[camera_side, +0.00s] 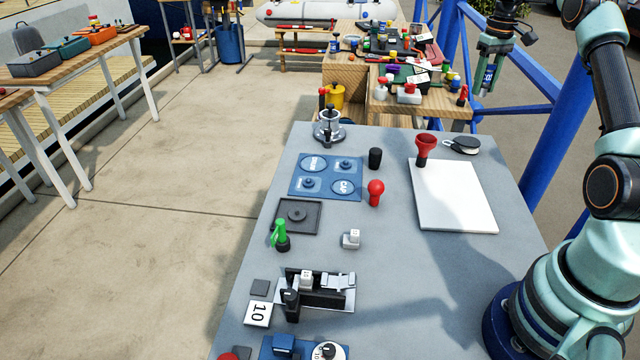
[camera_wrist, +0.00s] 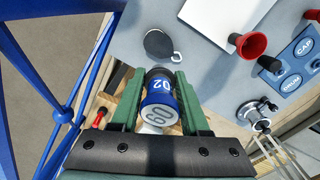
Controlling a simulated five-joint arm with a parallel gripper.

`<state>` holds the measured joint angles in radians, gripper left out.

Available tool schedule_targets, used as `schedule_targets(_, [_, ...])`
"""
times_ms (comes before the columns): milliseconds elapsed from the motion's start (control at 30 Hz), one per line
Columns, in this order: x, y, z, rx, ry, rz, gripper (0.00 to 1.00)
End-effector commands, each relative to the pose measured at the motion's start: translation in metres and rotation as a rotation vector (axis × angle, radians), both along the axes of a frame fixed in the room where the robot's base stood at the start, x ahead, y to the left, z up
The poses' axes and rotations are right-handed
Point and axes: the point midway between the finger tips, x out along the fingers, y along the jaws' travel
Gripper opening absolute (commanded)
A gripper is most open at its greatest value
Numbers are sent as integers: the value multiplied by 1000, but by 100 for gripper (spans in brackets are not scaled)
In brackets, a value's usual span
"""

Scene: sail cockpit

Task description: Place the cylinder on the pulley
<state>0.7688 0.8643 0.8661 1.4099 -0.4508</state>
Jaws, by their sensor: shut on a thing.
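My gripper (camera_side: 488,86) is raised beyond the far right edge of the grey table (camera_side: 400,270), pointing down. It is shut on a blue cylinder (camera_wrist: 158,96) with white number markings and a pale end face. The cylinder also shows in the side view (camera_side: 489,76), small between the fingers. The pulley (camera_side: 463,145), a black and white block with a small metal eye, lies flat at the table's far right corner. In the wrist view the pulley (camera_wrist: 159,44) shows past the fingertips, apart from the cylinder, with nothing seen on top of it.
A red funnel-shaped piece (camera_side: 425,148) and a white board (camera_side: 453,196) are near the pulley. A blue panel (camera_side: 327,176), a black cylinder (camera_side: 375,158) and a metal winch-like piece (camera_side: 328,127) stand farther left. A blue frame (camera_side: 545,150) rises beyond the table's right edge.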

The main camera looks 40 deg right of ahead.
Motion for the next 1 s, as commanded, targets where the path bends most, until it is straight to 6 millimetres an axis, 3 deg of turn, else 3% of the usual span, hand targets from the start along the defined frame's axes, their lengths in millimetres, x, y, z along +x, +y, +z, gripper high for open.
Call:
schedule_targets(200, [0, 1, -54, 3, 2, 1, 0])
schedule_targets(333, [0, 1, -78, 2, 2, 1, 0])
schedule_targets(667, [0, 0, -103, 0, 0, 1, 0])
schedule_targets(900, [0, 0, -135, 0, 0, 1, 0])
schedule_targets(1000, [1, 0, -135, -2, -2, 1, 0])
